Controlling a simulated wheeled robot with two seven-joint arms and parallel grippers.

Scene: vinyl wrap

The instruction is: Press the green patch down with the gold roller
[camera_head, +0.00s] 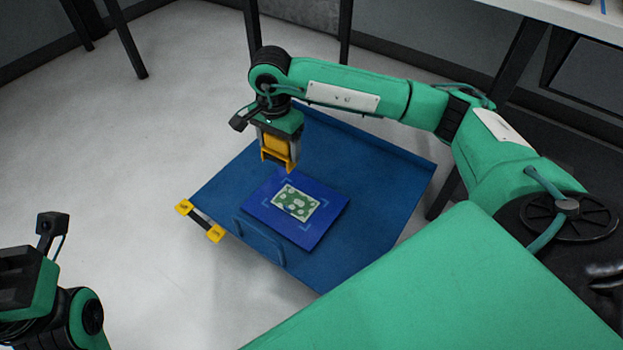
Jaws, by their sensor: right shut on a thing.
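The green patch (296,202), printed with pale spots, lies on a dark blue square panel (315,232) on a larger blue sheet-like surface (385,180). My right gripper (279,153) points down just beyond the patch, up and left of it in the picture. It is shut on the gold roller (278,148), whose yellow-orange body shows between and below the fingers. The roller appears apart from the patch; its exact height is hard to tell. Part of my left arm shows at the lower left, but its fingertips are out of the picture.
Two yellow brackets joined by a dark bar (200,222) stand at the blue surface's left edge. A thin blue handle-like loop (262,243) is at its front edge. A table (575,15) stands at the upper right. The pale floor (120,140) at left is clear.

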